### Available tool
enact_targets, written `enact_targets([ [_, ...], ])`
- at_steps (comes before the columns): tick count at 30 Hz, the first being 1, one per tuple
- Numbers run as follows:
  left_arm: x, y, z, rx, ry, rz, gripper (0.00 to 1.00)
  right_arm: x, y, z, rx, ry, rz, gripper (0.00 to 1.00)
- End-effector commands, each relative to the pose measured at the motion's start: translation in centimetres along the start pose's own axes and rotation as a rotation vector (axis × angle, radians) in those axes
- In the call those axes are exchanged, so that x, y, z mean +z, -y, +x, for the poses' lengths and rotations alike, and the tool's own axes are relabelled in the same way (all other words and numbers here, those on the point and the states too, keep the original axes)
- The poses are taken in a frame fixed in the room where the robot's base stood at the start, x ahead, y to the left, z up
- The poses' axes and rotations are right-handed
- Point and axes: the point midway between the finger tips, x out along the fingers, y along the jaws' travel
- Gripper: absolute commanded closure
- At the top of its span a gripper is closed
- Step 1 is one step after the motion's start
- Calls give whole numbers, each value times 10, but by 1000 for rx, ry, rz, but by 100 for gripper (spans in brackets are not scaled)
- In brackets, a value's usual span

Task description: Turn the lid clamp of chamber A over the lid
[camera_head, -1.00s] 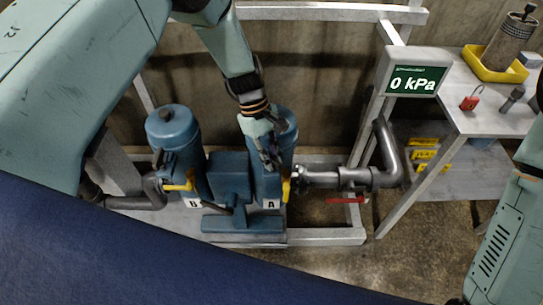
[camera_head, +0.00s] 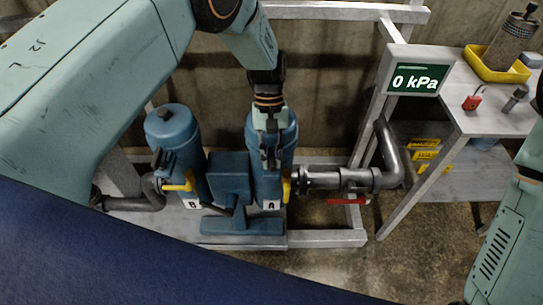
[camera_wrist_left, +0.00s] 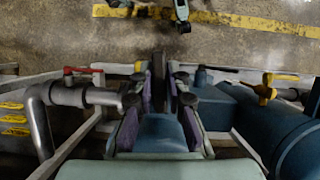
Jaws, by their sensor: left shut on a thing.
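Chamber A (camera_head: 284,135) is a blue upright canister marked A, with a yellow handle (camera_head: 287,189) low on its right side. My left gripper (camera_head: 269,157) reaches down in front of its upper part and hides much of the lid. In the left wrist view the fingers (camera_wrist_left: 159,92) stand either side of a narrow dark bar (camera_wrist_left: 159,70), which seems to be the lid clamp. The gripper is shut on it. The clamp's exact angle over the lid is hard to tell. My right gripper is out of view; only the right arm shows at the right edge.
Chamber B (camera_head: 176,135) with its dark clamp stands left of A, and a blue box (camera_head: 229,175) sits between them. A grey pipe (camera_head: 340,179) with a red lever (camera_head: 346,201) runs right. The pressure display (camera_head: 417,80) reads 0 kPa. A side table (camera_head: 500,118) holds a red padlock (camera_head: 472,102).

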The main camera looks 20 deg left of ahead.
Motion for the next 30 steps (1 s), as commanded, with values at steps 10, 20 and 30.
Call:
enact_targets([
  [10,-1,0,0,-5,-3,13,100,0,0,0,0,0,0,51],
  [20,0,0,0,-4,-2,11,70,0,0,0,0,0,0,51],
  [30,0,0,0,-4,-1,11,63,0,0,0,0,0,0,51],
])
